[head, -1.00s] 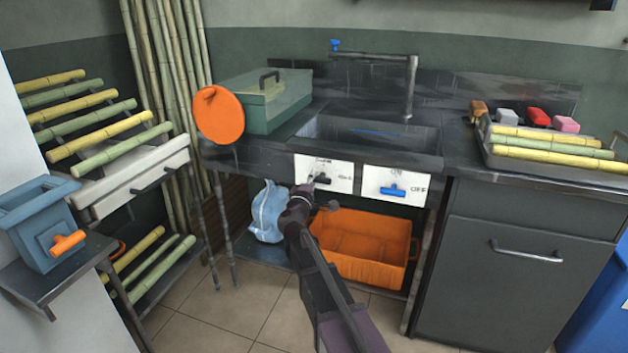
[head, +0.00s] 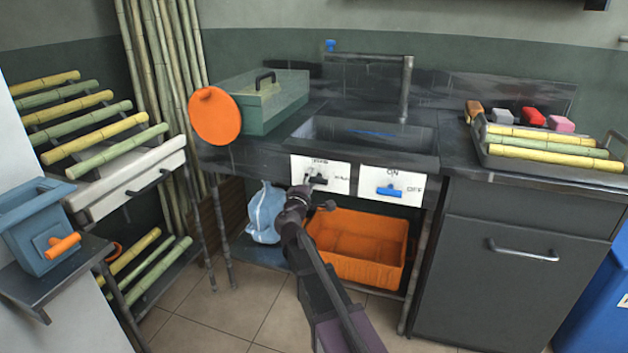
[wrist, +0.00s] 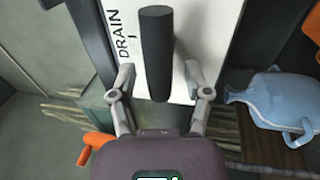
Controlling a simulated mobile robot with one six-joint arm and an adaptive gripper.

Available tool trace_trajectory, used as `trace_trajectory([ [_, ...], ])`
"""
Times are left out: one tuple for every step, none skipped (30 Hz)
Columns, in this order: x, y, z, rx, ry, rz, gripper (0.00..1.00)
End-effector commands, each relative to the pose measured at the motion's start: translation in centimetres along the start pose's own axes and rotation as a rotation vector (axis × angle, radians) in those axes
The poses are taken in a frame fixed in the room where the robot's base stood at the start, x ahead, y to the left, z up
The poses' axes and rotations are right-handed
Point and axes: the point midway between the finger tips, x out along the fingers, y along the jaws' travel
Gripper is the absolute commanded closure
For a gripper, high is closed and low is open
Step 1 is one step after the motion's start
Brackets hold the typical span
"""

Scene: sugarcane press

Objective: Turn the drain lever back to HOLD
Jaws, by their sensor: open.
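The drain lever (head: 317,180) is a black bar on the left white panel (head: 336,182) under the sink front. Its bar lies roughly level, in line with the HOLD side of the panel. In the wrist view the lever (wrist: 156,50) stands between my two fingers, beside the DRAIN lettering and its tick mark. My gripper (wrist: 160,78) is open, one finger on each side of the bar, with a visible gap on both sides. In the head view my gripper (head: 304,192) is just below and left of the lever and partly covers the panel's lower left corner.
A second white panel with a blue lever (head: 390,190), marked ON and OFF, is close on the right. An orange bin (head: 362,265) and a blue jug (head: 266,215) stand below. An orange disc (head: 215,115) hangs at the left counter corner.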

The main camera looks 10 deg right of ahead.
Motion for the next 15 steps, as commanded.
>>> trace_trajectory([
  [-0.01,0.01,0.00,0.002,0.000,0.000,0.37],
  [-0.01,0.01,0.00,0.004,-0.001,0.000,0.37],
  [-0.02,0.03,0.00,0.008,-0.002,0.000,0.37],
  [-0.02,0.04,-0.01,0.011,-0.002,0.000,0.37],
  [-0.01,0.06,0.00,0.016,-0.004,0.000,0.37],
  [-0.01,0.09,-0.01,0.026,-0.005,0.000,0.37],
  [0.00,0.11,-0.01,0.034,-0.007,0.000,0.37],
  [0.00,0.13,-0.02,0.044,-0.009,-0.001,0.37],
  [0.01,0.17,-0.02,0.058,-0.012,-0.001,0.37],
  [0.02,0.20,-0.03,0.071,-0.014,-0.001,0.37],
  [0.03,0.24,-0.03,0.085,-0.016,-0.001,0.37],
  [0.04,0.28,-0.04,0.106,-0.020,-0.001,0.37],
  [0.05,0.33,-0.03,0.123,-0.024,-0.001,0.37],
  [0.06,0.37,-0.02,0.142,-0.028,-0.001,0.37],
  [0.07,0.43,-0.01,0.167,-0.034,-0.001,0.37],
])
